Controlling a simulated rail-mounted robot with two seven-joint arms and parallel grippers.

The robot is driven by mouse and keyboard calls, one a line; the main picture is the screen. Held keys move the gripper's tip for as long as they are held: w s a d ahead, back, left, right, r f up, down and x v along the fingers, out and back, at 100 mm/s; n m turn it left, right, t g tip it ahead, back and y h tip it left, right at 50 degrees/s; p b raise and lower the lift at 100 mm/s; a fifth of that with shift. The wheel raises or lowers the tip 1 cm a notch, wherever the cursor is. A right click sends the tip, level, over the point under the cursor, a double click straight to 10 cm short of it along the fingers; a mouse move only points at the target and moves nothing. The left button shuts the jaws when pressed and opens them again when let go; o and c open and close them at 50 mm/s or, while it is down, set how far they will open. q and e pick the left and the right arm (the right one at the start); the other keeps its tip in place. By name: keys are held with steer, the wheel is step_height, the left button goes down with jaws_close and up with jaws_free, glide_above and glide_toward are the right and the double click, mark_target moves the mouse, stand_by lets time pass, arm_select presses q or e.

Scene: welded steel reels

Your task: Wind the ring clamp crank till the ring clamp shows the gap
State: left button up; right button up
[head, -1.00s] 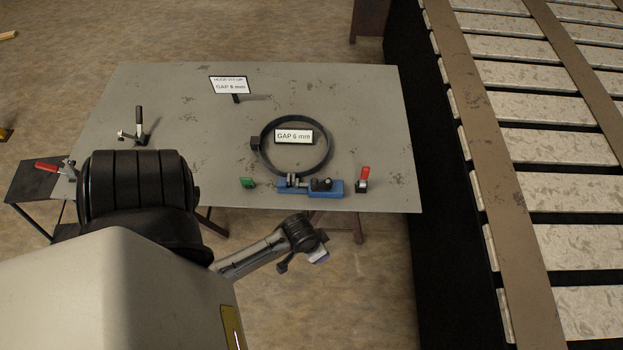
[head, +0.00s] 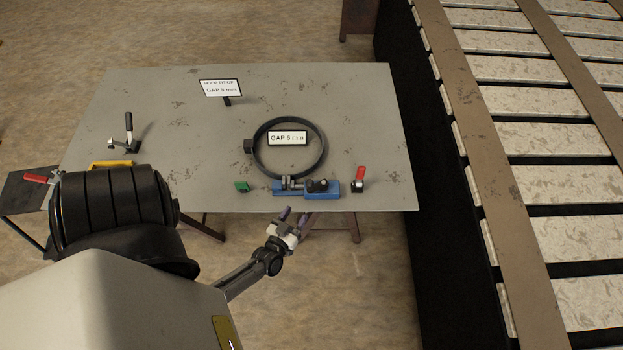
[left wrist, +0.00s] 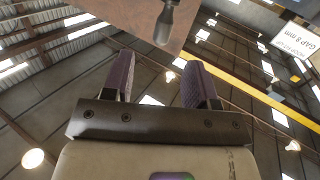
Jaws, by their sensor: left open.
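The ring clamp has a dark steel ring (head: 257,160) lying on the table and a blue base (head: 322,195) along the table's front edge. A dark crank knob (head: 317,185) sits on the base. A label (head: 288,138) inside the ring reads GAP 6 mm. The upright sign (head: 220,88) behind appears to read GAP 8 mm. My left gripper (head: 291,217) is open, just in front of the table edge below the clamp, apart from it. In the left wrist view, its purple-padded fingers (left wrist: 160,75) are empty, with a dark handle (left wrist: 165,25) beyond them. My right gripper is not in view.
The grey table (head: 175,125) has free room at its middle left. A green block (head: 242,186) and a red-handled toggle clamp (head: 359,178) flank the blue base. A black-handled clamp (head: 128,130) and a yellow object (head: 110,164) are at left. A slatted conveyor (head: 545,180) runs at right.

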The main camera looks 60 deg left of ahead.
mark_target(308, 188)
arm_select(q)
steer(key=shift+y, duration=0.5)
steer(key=b+x, duration=0.1)
steer(key=x, duration=0.3)
steer(key=r+b+x, duration=0.1)
steer(key=x, duration=0.3)
steer(key=b+x, duration=0.1)
steer(key=x, duration=0.3)
steer(key=shift+w+a+r, duration=0.1)
steer(key=shift+a+r, duration=0.1)
steer(key=shift+a, duration=0.2)
steer(key=shift+w+a, duration=0.35)
steer(key=shift+w, duration=0.15)
steer(key=shift+c, duration=0.3)
